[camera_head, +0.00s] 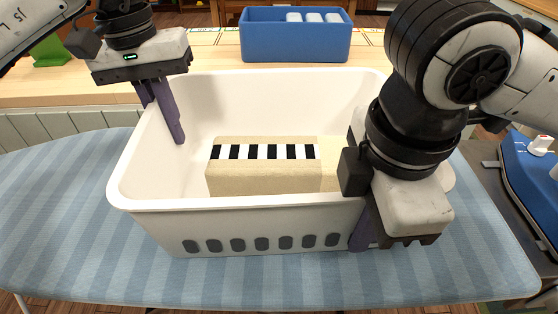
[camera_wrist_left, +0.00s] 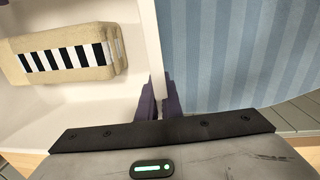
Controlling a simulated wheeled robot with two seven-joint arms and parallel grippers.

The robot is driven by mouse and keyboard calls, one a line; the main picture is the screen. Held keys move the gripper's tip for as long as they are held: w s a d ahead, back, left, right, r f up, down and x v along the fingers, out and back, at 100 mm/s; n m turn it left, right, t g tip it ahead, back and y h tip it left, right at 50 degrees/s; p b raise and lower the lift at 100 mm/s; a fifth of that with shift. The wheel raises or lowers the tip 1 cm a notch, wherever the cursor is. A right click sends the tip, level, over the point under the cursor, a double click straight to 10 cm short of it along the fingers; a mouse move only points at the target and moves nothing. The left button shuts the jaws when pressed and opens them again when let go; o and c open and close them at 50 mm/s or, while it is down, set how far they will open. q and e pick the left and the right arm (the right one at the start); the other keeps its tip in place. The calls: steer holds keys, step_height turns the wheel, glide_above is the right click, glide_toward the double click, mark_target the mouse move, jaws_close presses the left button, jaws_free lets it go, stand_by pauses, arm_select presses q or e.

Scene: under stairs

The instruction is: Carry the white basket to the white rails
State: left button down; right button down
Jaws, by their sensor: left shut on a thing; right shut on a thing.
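The white basket (camera_head: 290,204) sits upright over the blue striped ironing board in the head view; I cannot tell whether it touches the board. A folded beige towel with a black and white striped band (camera_head: 262,178) lies inside it. My left gripper (camera_head: 172,115) is shut on the basket's left wall, and the wrist view shows its fingers (camera_wrist_left: 160,98) on either side of that wall. My right gripper (camera_head: 365,225) is shut on the basket at the front right, its fingertips partly hidden by my wrist. I make out no white rails.
The striped ironing board (camera_head: 60,210) spreads under and around the basket. Behind is a wooden counter (camera_head: 205,60) with a blue bin (camera_head: 295,42) holding white rolled items. A green object (camera_head: 50,52) stands at the back left. A blue appliance (camera_head: 525,175) is at the right.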

arm_select(q)
steer(key=shift+r, duration=0.1)
arm_select(e)
steer(key=shift+r, duration=0.1)
stand_by(0.6)
